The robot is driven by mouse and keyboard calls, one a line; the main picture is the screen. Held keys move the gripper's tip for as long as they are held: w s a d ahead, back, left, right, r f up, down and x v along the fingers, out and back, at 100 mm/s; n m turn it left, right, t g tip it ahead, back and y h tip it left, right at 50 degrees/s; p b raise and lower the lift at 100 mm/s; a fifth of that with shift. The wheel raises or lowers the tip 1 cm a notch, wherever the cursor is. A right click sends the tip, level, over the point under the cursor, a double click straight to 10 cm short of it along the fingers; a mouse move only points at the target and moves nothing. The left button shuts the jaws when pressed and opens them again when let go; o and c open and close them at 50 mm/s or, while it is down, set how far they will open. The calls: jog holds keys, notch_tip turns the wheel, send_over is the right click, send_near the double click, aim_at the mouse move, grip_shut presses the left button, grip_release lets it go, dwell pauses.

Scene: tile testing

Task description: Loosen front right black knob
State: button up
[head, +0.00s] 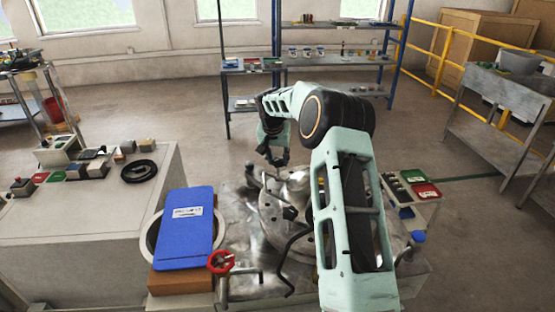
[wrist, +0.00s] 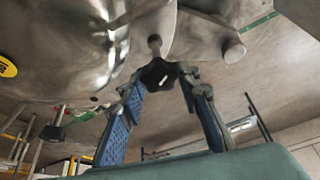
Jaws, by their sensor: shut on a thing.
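A black knob (wrist: 157,75) on a short metal stem shows in the wrist view, on the metal machine (wrist: 70,40). My gripper (wrist: 165,78) has its two blue-padded fingers on either side of the knob, with the tips closed against it. In the head view my gripper (head: 277,158) reaches down at the far side of the grey metal machine (head: 272,212). The gripped knob is too small and covered to make out there. My arm hides the right part of the machine.
A bent dark lever (head: 292,245) rises at the front. A grey cabinet (head: 60,215) stands left. A small side table with red and green trays (head: 426,191) stands right.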

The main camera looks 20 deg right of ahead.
jog(key=shift+n+t+y+p, duration=0.4)
jog(key=shift+n+y+p, duration=0.25)
jog(key=shift+n, duration=1.35)
jog(key=o, duration=1.2)
jog(key=shift+c, duration=0.2)
jog(key=shift+d, duration=0.1)
jog(key=d+v, duration=0.1)
jog(key=v, duration=1.1)
jog(key=shift+a, duration=0.5)
